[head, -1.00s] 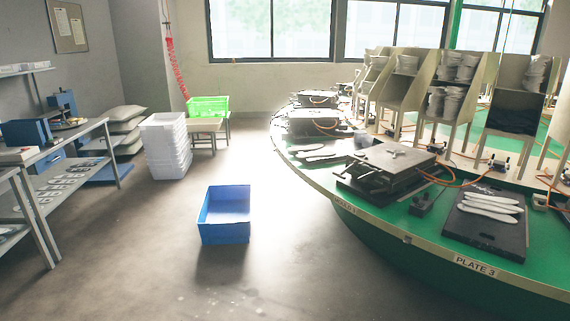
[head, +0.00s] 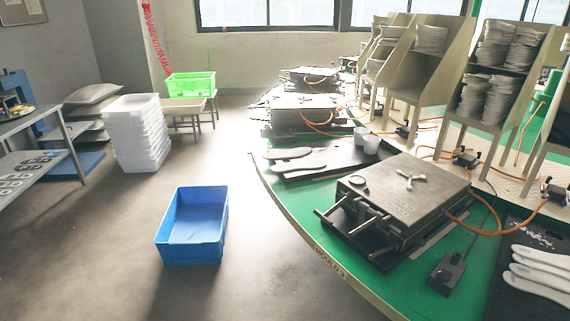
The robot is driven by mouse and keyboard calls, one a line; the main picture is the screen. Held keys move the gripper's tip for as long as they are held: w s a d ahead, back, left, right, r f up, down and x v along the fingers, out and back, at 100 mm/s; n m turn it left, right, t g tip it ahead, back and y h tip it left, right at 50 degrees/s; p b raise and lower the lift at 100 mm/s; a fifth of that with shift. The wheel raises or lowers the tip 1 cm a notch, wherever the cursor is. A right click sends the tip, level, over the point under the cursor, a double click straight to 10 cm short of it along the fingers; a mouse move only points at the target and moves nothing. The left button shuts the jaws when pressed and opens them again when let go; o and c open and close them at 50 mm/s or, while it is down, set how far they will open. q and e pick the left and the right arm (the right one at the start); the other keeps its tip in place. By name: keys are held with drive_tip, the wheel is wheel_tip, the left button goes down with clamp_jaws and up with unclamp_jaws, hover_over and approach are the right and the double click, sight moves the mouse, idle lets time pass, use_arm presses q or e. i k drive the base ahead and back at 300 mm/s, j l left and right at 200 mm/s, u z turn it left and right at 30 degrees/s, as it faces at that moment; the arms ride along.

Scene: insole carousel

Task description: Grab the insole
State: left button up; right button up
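In the head view, several white insoles (head: 541,272) lie side by side on a black plate (head: 503,240) at the right edge, partly cut off by the frame. Two more pale insoles lie on a dark plate (head: 340,158) farther back on the green carousel; one is the upper insole (head: 288,153), the other the lower insole (head: 305,164). Neither of my grippers is in view.
A closed dark mould (head: 403,200) with front handles sits on the carousel (head: 290,208) between the two plates. A blue crate (head: 193,224) stands on the floor at left centre, with white stacked crates (head: 138,132) behind. Floor between crate and carousel is clear.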

sight(300, 151)
drive_tip(key=i+l+z, duration=0.1)
drive_tip(key=i+l, duration=0.35)
drive_tip(key=i+j+z, duration=0.2)
drive_tip(key=z, duration=0.2)
drive_tip(key=i+j+z, duration=0.5)
drive_tip(key=z, duration=0.3)
drive_tip(key=j, duration=0.1)
